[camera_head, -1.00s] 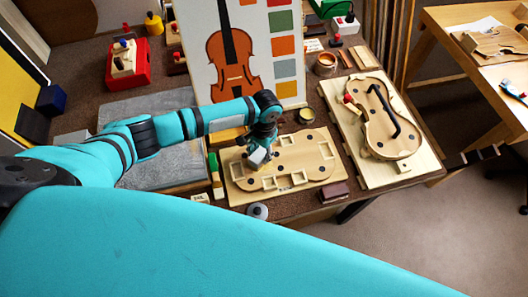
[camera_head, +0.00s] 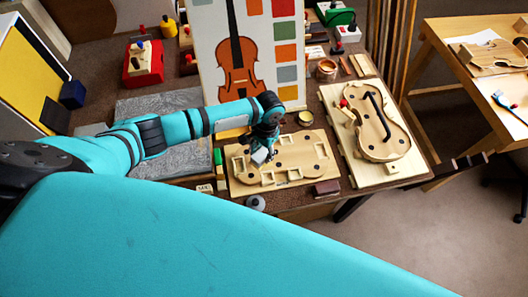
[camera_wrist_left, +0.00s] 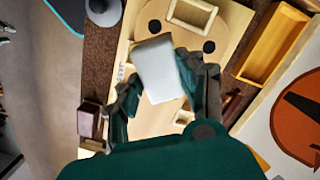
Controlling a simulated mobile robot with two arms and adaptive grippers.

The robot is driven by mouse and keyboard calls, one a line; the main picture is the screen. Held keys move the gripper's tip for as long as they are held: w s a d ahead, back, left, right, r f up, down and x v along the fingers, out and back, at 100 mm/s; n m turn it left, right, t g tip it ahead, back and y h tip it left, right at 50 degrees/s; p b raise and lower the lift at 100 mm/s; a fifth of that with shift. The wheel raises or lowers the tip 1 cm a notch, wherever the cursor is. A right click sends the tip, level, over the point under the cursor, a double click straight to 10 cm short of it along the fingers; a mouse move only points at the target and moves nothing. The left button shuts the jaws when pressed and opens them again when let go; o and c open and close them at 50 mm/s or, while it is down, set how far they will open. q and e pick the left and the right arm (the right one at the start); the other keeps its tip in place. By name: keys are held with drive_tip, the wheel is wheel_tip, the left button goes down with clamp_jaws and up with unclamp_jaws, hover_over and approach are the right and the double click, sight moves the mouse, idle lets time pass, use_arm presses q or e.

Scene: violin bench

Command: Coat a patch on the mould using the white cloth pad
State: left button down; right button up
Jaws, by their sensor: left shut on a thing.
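The mould (camera_head: 300,157) is a pale, violin-shaped wooden form with dark holes and small blocks, lying on a light board on the bench. It also shows in the left wrist view (camera_wrist_left: 157,30). My left gripper (camera_head: 262,150) is over the left part of the mould. It is shut on the white cloth pad (camera_wrist_left: 158,70), which sits between the fingers in the left wrist view. In the head view the pad (camera_head: 260,156) is a small white block below the gripper. I cannot tell whether the pad touches the mould. My right gripper is not in view.
A violin body on a board (camera_head: 382,135) lies to the right of the mould. A violin poster (camera_head: 215,75) stands behind. An open tin (camera_head: 305,117), a dark red block (camera_head: 327,188) and a grey round item (camera_head: 255,202) lie close by the mould.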

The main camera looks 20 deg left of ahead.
use_arm(q)
drive_tip(key=shift+r+p, duration=0.6)
drive_tip(key=shift+r, duration=0.5)
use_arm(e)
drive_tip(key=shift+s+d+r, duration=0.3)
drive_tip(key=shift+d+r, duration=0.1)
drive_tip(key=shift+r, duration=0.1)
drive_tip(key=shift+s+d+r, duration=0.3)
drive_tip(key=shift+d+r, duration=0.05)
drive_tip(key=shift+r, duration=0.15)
